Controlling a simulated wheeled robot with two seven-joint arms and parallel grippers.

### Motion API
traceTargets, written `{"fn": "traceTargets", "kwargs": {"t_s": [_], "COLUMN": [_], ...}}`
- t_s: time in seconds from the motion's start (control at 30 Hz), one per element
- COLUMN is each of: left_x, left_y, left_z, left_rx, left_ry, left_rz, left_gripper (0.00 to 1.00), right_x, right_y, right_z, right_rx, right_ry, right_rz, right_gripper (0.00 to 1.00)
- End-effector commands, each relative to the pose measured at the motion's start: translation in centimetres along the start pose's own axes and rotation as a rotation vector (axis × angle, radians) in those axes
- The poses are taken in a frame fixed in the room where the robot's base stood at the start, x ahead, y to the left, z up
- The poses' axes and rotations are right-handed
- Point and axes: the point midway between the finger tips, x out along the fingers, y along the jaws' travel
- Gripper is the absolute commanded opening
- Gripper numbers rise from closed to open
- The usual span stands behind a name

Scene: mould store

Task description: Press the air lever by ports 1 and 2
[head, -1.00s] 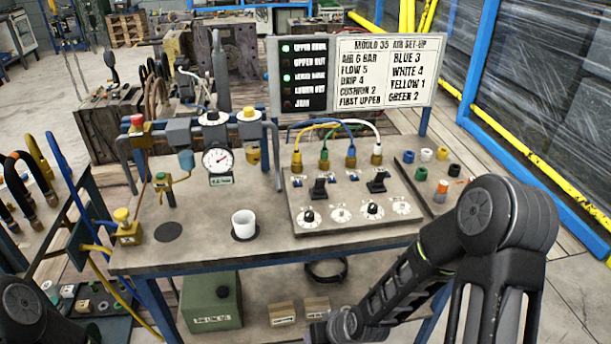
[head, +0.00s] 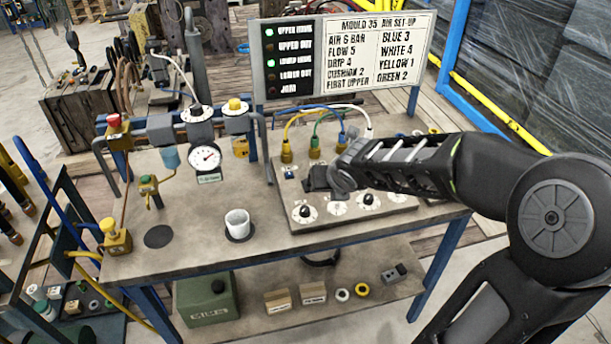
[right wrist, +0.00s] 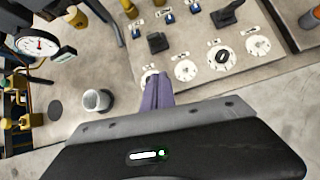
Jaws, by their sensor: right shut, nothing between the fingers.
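The control panel (head: 290,218) lies on the bench. In the head view my right forearm and hand cover much of the panel and hide the second lever. My left gripper is out of view.
Yellow (head: 287,150), green (head: 315,147), blue and white hoses enter the ports behind the levers. Dials (head: 303,213) line the panel's front. A white cup (head: 238,223) and gauge (head: 205,157) stand left. The sign board (head: 345,58) shows two green lamps lit.

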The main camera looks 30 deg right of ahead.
Motion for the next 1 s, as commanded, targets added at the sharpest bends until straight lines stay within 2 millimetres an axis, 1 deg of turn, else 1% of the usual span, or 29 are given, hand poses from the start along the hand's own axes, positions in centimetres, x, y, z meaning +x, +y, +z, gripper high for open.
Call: {"fn": "traceTargets", "kwargs": {"t_s": [0.03, 0.1, 0.2, 0.53, 0.67, 0.77, 0.87, 1.0], "left_x": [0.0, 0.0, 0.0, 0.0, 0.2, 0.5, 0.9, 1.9], "left_y": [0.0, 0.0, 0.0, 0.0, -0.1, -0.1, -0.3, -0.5], "left_z": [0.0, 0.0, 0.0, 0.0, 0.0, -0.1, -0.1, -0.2], "left_rx": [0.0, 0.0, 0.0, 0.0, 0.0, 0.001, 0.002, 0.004], "left_ry": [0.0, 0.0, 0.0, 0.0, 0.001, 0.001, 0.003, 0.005], "left_rz": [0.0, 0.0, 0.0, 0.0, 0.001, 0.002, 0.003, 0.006], "left_gripper": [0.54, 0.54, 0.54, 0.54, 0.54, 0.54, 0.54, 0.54], "right_x": [0.0, 0.0, 0.0, 0.1, 0.6, 1.5, 2.9, 5.5], "right_y": [-0.2, -0.2, -0.2, -0.2, -0.2, -0.2, -0.2, -0.2], "right_z": [-0.2, -0.3, -0.3, -0.3, -0.4, -0.4, -0.6, -0.7], "right_rx": [-0.053, -0.106, -0.143, -0.146, -0.147, -0.145, -0.146, -0.145], "right_ry": [0.007, 0.011, 0.012, 0.012, 0.013, 0.012, 0.015, 0.014], "right_rz": [-0.007, -0.009, -0.009, -0.007, -0.008, -0.007, -0.007, -0.006], "right_gripper": [0.0, 0.0, 0.0, 0.0, 0.0, 0.0, 0.0, 0.0]}}
